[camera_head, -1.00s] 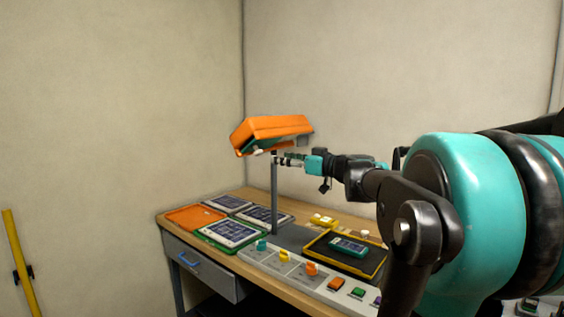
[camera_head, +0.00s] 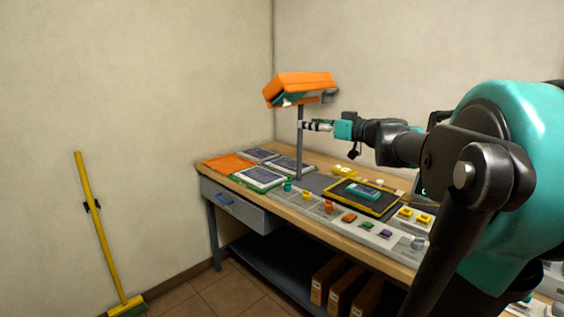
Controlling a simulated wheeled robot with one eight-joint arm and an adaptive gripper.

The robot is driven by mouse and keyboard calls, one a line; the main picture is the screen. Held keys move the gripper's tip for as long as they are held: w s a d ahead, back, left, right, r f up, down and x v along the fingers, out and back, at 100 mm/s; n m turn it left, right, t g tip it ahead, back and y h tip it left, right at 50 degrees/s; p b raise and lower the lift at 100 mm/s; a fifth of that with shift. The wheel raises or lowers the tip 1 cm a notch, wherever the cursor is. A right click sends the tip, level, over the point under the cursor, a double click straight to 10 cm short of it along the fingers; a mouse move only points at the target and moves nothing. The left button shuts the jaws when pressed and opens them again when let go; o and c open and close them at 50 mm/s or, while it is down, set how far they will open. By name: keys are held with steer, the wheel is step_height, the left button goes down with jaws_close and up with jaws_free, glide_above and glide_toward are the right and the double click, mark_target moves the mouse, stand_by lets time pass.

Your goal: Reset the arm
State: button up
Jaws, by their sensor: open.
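My gripper (camera_head: 307,125) is at the left end of my teal and black arm, raised above the workbench (camera_head: 374,235). Its tip appears in front of or beside the grey post (camera_head: 299,155), just below an orange lamp-like head (camera_head: 300,84). I cannot tell whether it touches the post. The fingers are small, but they are open and I see nothing held in them. My arm's large joints fill the right side and hide part of the bench.
The bench holds an orange tray (camera_head: 228,164), dark panels (camera_head: 292,164), a yellow-rimmed tray (camera_head: 393,211) with a teal device (camera_head: 363,191), and a strip of small coloured parts (camera_head: 327,207). A yellow broom (camera_head: 101,230) leans on the left wall. The floor at front left is clear.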

steer(key=s+a+f+m+g+h, duration=0.15)
steer(key=s+f, duration=0.25)
steer(key=f, duration=0.4)
steer(key=s+d+f+m+g+h, duration=0.15)
steer(key=s+f, duration=0.25)
steer(key=f, duration=0.5)
steer(key=s+a+f+g+h, duration=0.2)
steer(key=s+f, duration=0.2)
steer(key=f, duration=0.4)
steer(key=s+d+f+m+g+h, duration=0.1)
steer(key=s+d+f+m+h, duration=0.2)
steer(key=s+d+f, duration=0.2)
steer(key=s+d+f+m+g+h, duration=0.1)
steer(key=s+d+f+h, duration=0.3)
steer(key=s+f, duration=0.5)
step_height(320, 180, down, 4)
steer(key=d+m, duration=0.1)
steer(key=d, duration=0.1)
steer(key=shift+s+d+m+g+h, duration=0.3)
steer(key=shift+m+g, duration=0.1)
